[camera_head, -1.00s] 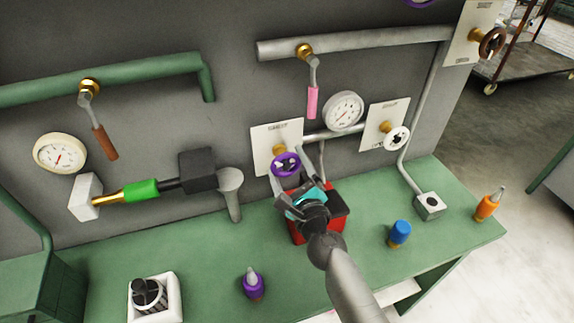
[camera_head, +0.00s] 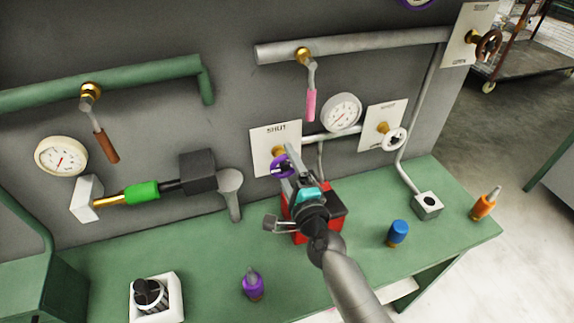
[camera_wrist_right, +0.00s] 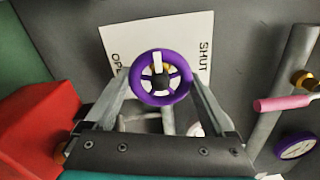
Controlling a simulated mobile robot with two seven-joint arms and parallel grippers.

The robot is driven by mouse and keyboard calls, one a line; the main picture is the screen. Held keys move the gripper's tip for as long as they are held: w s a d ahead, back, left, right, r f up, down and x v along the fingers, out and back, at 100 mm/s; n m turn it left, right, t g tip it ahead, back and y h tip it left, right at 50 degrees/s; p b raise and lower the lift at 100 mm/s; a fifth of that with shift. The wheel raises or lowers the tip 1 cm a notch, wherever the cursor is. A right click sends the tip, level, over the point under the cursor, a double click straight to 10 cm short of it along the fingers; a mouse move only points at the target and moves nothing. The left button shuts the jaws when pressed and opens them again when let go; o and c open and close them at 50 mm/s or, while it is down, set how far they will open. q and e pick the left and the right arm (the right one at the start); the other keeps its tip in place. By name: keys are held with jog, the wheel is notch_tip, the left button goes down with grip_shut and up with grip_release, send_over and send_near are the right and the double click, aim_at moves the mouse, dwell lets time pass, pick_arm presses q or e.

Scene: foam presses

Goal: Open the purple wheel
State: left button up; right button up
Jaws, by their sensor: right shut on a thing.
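The purple wheel (camera_head: 277,168) is mounted on a brass stem in front of a white plate (camera_head: 262,137) on the grey wall. In the right wrist view the purple wheel (camera_wrist_right: 178,93) faces me, with a white mark near its top. The plate behind it reads SHUT at the right and OPEN, partly hidden, at the left. My right gripper (camera_head: 287,164) reaches the wheel from the front. Its two fingers lie on opposite sides of the rim in the wrist view, shut on the wheel. In the head view the gripper covers part of the wheel. My left gripper is not in view.
A red box (camera_head: 327,222) stands on the green bench under my right gripper. A pink-handled lever (camera_head: 311,104), a gauge (camera_head: 342,112) and a white wheel (camera_head: 394,139) are on the wall nearby. A blue-capped part (camera_head: 398,232) and purple bottle (camera_head: 252,284) stand on the bench.

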dwell(0.5)
jog(key=o, duration=1.1)
jog(key=shift+s, duration=0.1)
jog(key=shift+s+d, duration=0.25)
jog(key=shift+s, duration=0.25)
jog(key=v, duration=1.4)
jog(key=shift+b, duration=0.3)
